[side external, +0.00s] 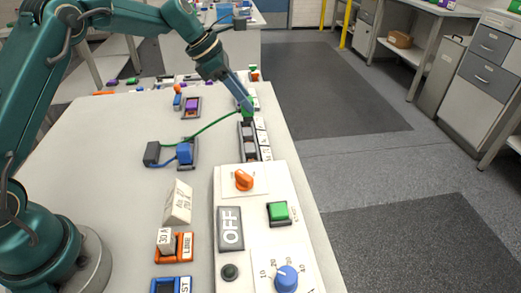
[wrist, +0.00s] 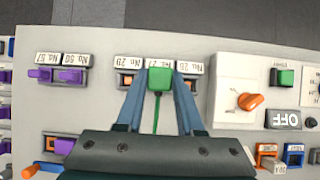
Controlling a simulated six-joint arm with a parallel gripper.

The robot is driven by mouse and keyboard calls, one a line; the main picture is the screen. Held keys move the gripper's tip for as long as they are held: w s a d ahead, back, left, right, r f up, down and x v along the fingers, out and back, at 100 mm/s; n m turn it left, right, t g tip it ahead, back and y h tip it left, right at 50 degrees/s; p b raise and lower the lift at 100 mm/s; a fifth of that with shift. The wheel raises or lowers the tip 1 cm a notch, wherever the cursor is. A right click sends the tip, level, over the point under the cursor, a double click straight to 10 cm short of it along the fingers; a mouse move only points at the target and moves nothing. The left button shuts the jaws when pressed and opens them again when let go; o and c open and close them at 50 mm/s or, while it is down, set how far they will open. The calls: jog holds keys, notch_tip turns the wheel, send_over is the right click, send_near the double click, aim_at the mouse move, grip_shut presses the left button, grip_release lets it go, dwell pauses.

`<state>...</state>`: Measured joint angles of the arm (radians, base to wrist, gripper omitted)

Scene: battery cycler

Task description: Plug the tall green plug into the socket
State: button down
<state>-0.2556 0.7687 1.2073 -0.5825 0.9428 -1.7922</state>
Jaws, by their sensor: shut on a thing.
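My gripper (wrist: 159,84) is shut on the green plug (wrist: 160,78), with one finger on each side of it. In the side external view my gripper (side external: 245,104) reaches down over the far part of the grey socket strip (side external: 249,142), with the green plug (side external: 248,115) at its tips. A green cord runs back from the plug. In the wrist view the plug covers the middle of the labelled strip (wrist: 128,69); an orange-lined opening shows on either side. Whether the plug is in the socket or just above it, I cannot tell.
A blue plug (side external: 184,153) stands in a holder near a black block (side external: 151,154). A white control panel (wrist: 228,102) with an orange knob (wrist: 250,101) lies right of the strip in the wrist view.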

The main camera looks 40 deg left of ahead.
jog(key=shift+f, duration=3.35)
jog(key=shift+f, duration=0.2)
jog(key=shift+c, duration=2.3)
grip_release()
